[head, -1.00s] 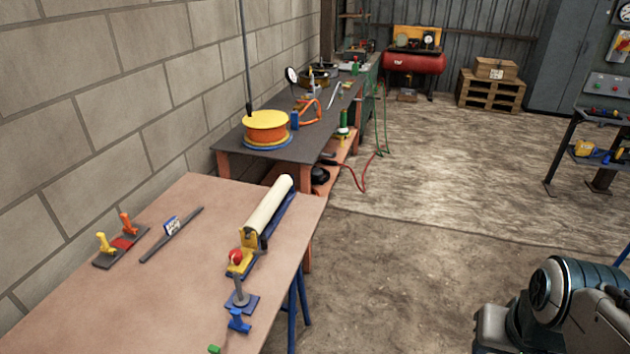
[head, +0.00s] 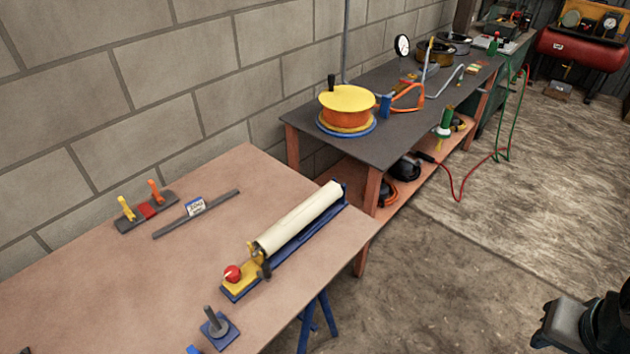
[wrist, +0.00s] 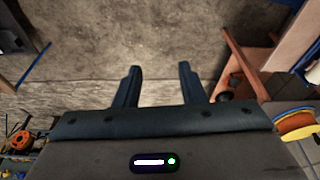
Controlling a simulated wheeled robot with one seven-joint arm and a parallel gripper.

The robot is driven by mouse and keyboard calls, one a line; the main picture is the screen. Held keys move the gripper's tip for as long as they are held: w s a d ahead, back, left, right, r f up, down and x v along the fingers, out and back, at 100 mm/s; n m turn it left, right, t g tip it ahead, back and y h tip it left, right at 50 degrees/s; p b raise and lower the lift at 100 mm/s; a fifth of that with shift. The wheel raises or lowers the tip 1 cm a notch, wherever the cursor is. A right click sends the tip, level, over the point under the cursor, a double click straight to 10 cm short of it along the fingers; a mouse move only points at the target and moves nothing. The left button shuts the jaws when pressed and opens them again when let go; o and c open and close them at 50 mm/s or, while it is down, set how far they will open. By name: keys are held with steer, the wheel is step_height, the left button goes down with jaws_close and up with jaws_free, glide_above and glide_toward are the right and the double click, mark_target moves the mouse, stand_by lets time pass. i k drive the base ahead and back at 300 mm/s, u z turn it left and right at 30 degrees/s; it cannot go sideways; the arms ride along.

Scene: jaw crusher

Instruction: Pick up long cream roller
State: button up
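The long cream roller (head: 300,218) lies in a blue-based holder (head: 318,229) with a yellow end block, near the right edge of the tan table in the head view. My gripper (wrist: 158,70) shows in the wrist view with its two dark fingers apart and nothing between them. It points over bare floor, and the roller is not in the wrist view. In the head view a dark part of my arm (head: 580,325) shows at the lower right, well apart from the table.
The tan table (head: 120,290) also bears a red knob, a blue-based post (head: 216,328), a dark bar (head: 195,214) and a clamp plate (head: 146,208). A dark bench (head: 410,135) with a yellow-orange reel (head: 347,108) stands behind. The floor (head: 430,290) right of the table is clear.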

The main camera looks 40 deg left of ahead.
mark_target(274, 238)
steer(key=u, duration=0.85)
steer(key=i, duration=0.85)
steer(key=u, duration=0.8)
